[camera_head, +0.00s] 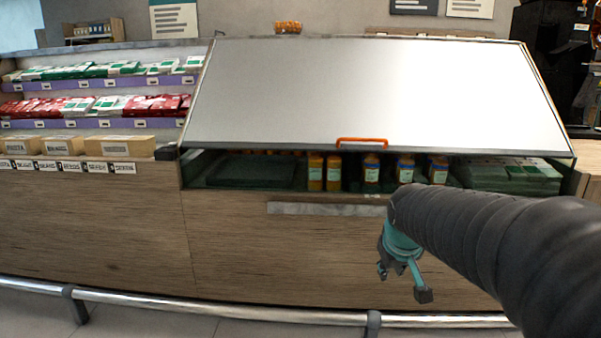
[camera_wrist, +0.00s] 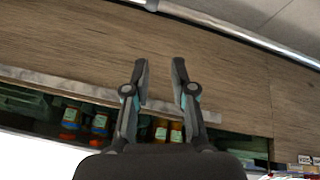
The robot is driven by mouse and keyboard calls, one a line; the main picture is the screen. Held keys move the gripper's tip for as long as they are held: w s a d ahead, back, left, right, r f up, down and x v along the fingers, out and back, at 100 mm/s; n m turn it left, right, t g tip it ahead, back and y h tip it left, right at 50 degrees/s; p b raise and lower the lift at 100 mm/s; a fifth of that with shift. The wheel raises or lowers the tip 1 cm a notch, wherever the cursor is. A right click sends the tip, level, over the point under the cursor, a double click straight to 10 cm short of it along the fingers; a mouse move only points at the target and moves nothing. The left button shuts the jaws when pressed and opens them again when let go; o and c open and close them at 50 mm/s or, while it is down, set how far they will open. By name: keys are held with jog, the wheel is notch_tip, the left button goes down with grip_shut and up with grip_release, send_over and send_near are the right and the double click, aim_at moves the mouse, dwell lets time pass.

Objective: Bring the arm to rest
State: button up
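My gripper (camera_head: 404,279) hangs low in front of the wooden front of the display counter (camera_head: 120,225), at the end of my dark sleeved arm. In the wrist view my gripper (camera_wrist: 160,70) shows two dark fingers standing apart, with only the wooden panel behind the gap. It is open and holds nothing. My arm reaches in from the lower right in the head view.
The counter's large grey lid (camera_head: 370,90) has an orange handle (camera_head: 362,142) at its lower edge. Below it, several orange juice bottles (camera_head: 371,170) stand in an open slot. A metal rail (camera_head: 220,310) runs along the floor. Shelves of packets (camera_head: 100,70) stand at left.

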jog(key=s+a+r+m+p, duration=0.1)
jog(key=s+r+p, duration=0.1)
jog(key=s, duration=0.9)
jog(key=s+a+r+m+y+p, duration=0.1)
jog(key=s+p, duration=0.3)
jog(key=s, duration=0.7)
jog(key=shift+s+a+r, duration=0.4)
jog(key=shift+a+r, duration=0.15)
jog(key=shift+r, duration=0.25)
